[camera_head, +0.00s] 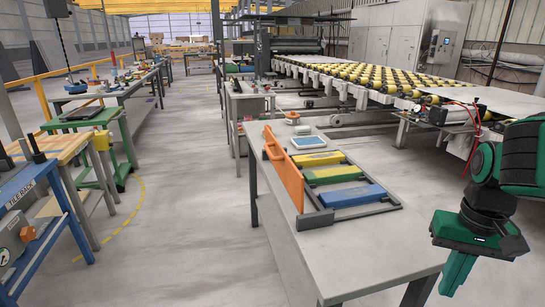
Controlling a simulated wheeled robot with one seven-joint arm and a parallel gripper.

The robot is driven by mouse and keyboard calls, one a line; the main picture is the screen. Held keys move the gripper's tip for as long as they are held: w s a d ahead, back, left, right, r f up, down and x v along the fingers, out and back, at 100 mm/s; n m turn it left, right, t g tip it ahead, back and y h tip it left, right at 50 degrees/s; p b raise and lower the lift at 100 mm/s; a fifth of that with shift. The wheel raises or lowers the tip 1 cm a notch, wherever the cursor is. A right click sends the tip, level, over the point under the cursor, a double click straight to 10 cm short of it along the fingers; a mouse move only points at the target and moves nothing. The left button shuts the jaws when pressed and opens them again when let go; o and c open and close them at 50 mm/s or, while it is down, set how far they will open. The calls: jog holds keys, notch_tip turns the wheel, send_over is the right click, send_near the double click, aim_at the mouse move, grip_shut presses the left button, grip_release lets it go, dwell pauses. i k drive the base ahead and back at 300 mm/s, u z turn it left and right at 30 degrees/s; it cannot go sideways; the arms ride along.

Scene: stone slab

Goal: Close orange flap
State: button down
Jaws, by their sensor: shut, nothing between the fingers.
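The orange flap (287,178) is a long panel along the left side of a grey frame (318,221) on the near bench. It stands upright, and the frame beside it is uncovered. Inside the frame lie yellow (318,158), green (333,174) and blue (352,194) blocks. My gripper (459,277) is green and points down at the lower right, off the bench's right edge. It is shut and empty, well apart from the flap.
The grey bench (365,255) has a bare near end. A small device with a blue screen (309,142) sits behind the frame. A roller conveyor (375,82) runs behind on the right. Other workbenches stand at the left, across open floor (185,210).

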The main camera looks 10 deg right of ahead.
aim_at(274, 163)
jog(key=z, duration=2.35)
jog(key=k, duration=1.1)
jog(key=u, duration=2.35)
jog(key=i, duration=0.85)
jog(key=u, duration=0.1)
